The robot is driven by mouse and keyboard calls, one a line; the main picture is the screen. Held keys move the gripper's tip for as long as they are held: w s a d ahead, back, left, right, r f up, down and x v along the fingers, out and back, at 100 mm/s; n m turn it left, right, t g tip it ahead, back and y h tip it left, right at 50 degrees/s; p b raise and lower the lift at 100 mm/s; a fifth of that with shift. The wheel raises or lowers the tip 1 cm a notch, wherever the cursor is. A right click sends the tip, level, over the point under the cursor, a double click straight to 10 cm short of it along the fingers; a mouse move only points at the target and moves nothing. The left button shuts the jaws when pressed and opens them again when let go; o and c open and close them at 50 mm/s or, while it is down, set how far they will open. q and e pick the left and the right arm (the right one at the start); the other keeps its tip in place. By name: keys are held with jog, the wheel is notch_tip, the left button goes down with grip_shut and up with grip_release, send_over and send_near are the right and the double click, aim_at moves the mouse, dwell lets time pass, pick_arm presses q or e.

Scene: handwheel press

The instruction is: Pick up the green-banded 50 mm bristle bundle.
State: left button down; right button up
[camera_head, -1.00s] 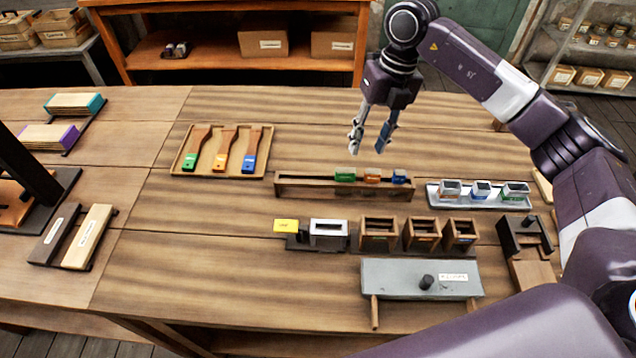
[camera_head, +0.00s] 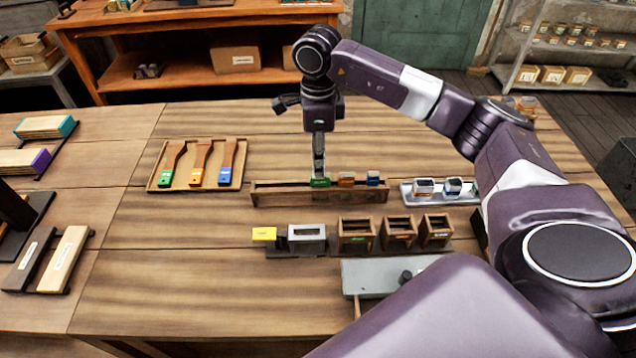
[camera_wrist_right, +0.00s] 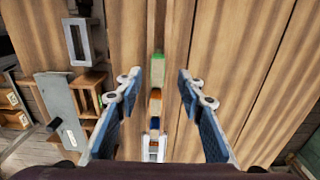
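The green-banded bristle bundle (camera_head: 320,182) sits at the left of a row in a long wooden trough (camera_head: 270,196). The orange-banded bundle (camera_head: 346,179) and the blue-banded bundle (camera_head: 373,178) stand to its right. My right gripper (camera_head: 318,174) points down at the green-banded bundle, which its fingers partly hide in the head view. In the right wrist view the gripper (camera_wrist_right: 160,82) is open, and the green-banded bundle (camera_wrist_right: 157,70) shows between and beyond its fingertips. I cannot tell whether the fingertips reach down beside it. My left gripper is not in view.
A tray of brush handles (camera_head: 156,181) lies to the left. A metal tray (camera_head: 408,198) with small cups is to the right. In front stand a yellow block (camera_head: 264,234), a metal frame (camera_head: 306,236) and wooden boxes (camera_head: 356,236). The table behind the trough is mostly bare.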

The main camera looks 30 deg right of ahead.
aim_at(320, 187)
jog(key=f+p, duration=0.1)
jog(key=f, duration=0.2)
jog(key=shift+s+d+f+p, duration=0.1)
jog(key=shift+s+f+p, duration=0.05)
jog(key=shift+s+p, duration=0.2)
jog(key=shift+f, duration=0.65)
grip_shut()
